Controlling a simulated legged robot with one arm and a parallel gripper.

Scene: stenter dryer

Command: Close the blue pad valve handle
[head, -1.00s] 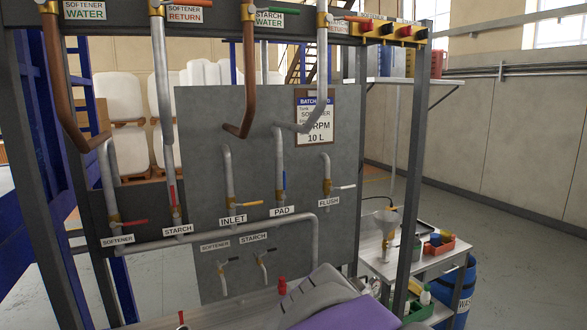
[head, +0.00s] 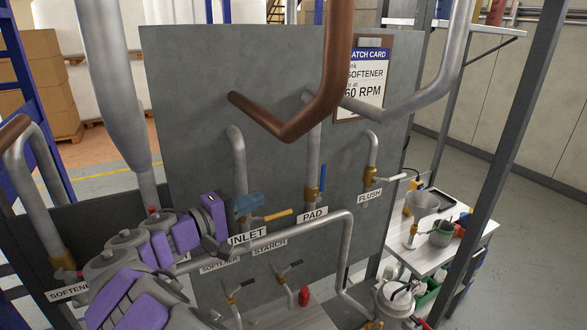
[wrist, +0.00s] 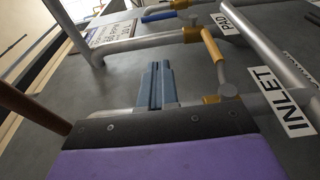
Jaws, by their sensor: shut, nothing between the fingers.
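The blue PAD valve handle (head: 322,177) points straight up beside its pipe, above the PAD label (head: 313,215). In the wrist view the blue handle (wrist: 158,15) lies near the top edge, beyond my fingertips. My gripper (head: 256,202) has its blue fingers together and empty, in front of the INLET pipe, left of the blue handle and apart from it. In the wrist view the shut fingers (wrist: 155,82) point up toward the blue handle. The INLET valve's yellow handle (head: 279,215) sticks out to the right, between my gripper and the PAD valve.
The FLUSH valve (head: 370,175), with a white handle, is right of PAD. A copper pipe (head: 295,130) and a grey pipe bend hang overhead. Small valves (head: 287,276) sit lower. A side table (head: 440,250) stands at right.

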